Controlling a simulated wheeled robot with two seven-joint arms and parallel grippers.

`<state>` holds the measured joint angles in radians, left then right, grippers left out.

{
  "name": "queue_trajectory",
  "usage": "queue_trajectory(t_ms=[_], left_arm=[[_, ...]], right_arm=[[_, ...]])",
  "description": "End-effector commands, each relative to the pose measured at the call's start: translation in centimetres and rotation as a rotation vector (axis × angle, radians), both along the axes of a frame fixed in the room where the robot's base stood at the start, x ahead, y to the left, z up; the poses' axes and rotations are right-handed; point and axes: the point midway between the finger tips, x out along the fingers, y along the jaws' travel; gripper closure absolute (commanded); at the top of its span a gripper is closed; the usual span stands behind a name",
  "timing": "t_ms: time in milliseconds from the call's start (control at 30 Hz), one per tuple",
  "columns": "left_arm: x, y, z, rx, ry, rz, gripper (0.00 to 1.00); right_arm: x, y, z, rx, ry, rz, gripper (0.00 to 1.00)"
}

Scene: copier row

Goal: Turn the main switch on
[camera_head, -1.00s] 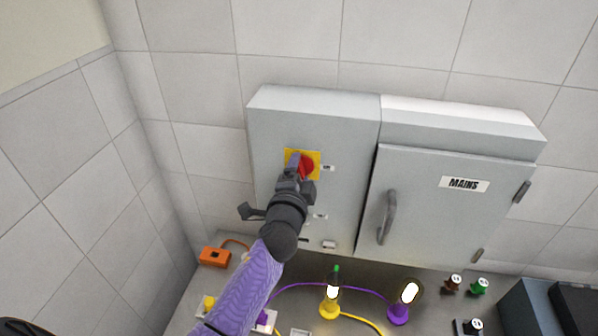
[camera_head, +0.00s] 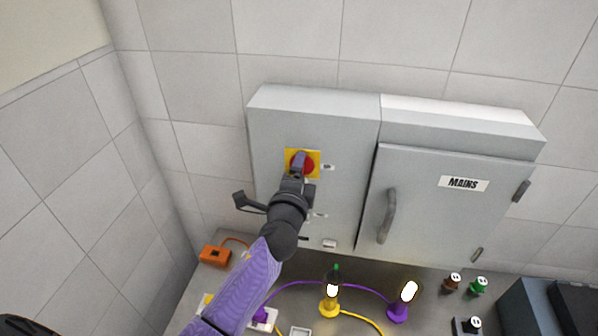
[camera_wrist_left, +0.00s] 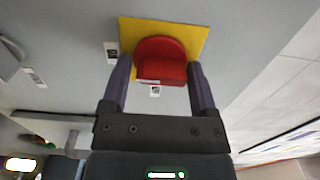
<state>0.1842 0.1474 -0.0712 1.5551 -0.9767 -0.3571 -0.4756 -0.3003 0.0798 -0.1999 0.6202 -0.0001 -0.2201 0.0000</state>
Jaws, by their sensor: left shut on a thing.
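The main switch is a red rotary knob (camera_head: 308,164) on a yellow plate (camera_head: 289,155), on the front of the grey left cabinet (camera_head: 345,130). In the left wrist view the red knob (camera_wrist_left: 160,62) sits between the two purple fingers, in front of the yellow plate (camera_wrist_left: 192,32). My left gripper (camera_head: 298,167) is shut on the knob; it also shows in the left wrist view (camera_wrist_left: 160,84). The gripper hides part of the knob in the head view. My right gripper is not seen.
A cabinet door marked MAINS (camera_head: 440,210) with a handle (camera_head: 387,215) is to the right. On the bench are an orange box (camera_head: 214,255), a lit lamp on a yellow base (camera_head: 330,308), another on a purple base (camera_head: 398,315), and cables.

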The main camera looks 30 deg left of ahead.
Motion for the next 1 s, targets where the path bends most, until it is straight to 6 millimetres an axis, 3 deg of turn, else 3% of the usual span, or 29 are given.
queue_trajectory(t_ms=[100,133,233,567,800,1000], left_arm=[[0.0,0.0,-0.2,0.001,0.004,0.000,0.83],[0.0,0.0,-0.2,0.001,0.004,0.000,0.22],[0.0,0.0,-0.2,0.001,0.003,0.000,0.01],[-0.9,-0.3,-0.1,-0.001,0.002,-0.001,0.00],[-6.1,-1.6,-0.3,-0.002,0.004,-0.002,0.00],[-9.1,-2.4,-0.3,-0.001,0.003,-0.001,0.00]], right_arm=[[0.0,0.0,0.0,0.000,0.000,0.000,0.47],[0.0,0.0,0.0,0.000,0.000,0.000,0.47],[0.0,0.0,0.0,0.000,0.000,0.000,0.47],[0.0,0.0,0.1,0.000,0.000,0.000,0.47],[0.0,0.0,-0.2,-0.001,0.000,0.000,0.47],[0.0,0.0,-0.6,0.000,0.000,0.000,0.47]])
